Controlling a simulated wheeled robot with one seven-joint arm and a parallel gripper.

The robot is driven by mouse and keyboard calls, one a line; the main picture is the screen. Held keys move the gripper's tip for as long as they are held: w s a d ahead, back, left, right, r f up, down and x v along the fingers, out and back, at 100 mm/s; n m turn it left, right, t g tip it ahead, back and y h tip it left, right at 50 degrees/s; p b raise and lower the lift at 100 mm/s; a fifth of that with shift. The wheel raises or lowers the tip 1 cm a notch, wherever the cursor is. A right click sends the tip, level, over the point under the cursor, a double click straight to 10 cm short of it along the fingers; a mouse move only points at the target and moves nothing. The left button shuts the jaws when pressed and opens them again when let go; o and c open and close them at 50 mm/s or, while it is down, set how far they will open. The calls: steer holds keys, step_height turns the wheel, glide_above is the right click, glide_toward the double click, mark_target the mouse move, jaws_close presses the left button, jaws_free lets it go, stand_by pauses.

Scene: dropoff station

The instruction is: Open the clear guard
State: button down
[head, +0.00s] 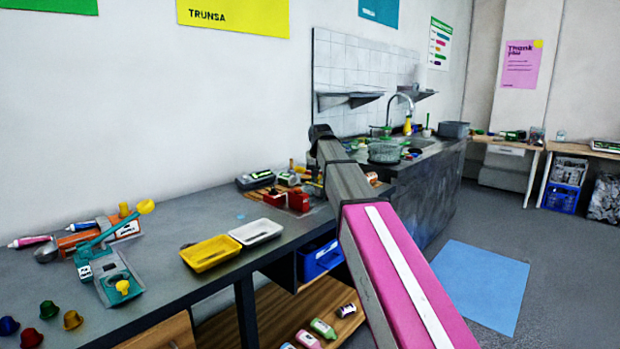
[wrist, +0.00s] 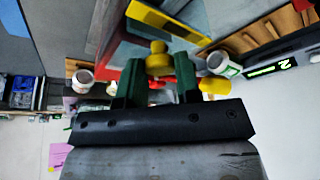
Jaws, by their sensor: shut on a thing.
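In the wrist view, my gripper (wrist: 160,82) has its two dark green fingers on either side of a small round yellow knob (wrist: 158,60) and is shut on it. Just beyond the knob lies a yellow strip (wrist: 160,20) with a bluish, see-through-looking panel beside it. This seems to be the clear guard, but its outline and how far it stands open cannot be told. In the head view my arm reaches towards the back of the bench, and its own links hide my gripper and the knob.
Red blocks (head: 299,201) sit beside my arm on the grey bench (head: 170,220). A yellow tray (head: 210,253) and a white tray (head: 256,232) lie nearer. In the wrist view, a white jar (wrist: 222,65) and a dark device with a green display (wrist: 272,68) are close to the fingers.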

steer(key=w+d, duration=0.3)
steer(key=w, duration=0.1)
steer(key=shift+d, duration=0.4)
steer(key=shift+s, duration=0.1)
steer(key=c, duration=0.8)
jaws_free()
steer(key=shift+r, duration=0.1)
steer(key=v, duration=1)
steer(key=shift+s+r, duration=0.25)
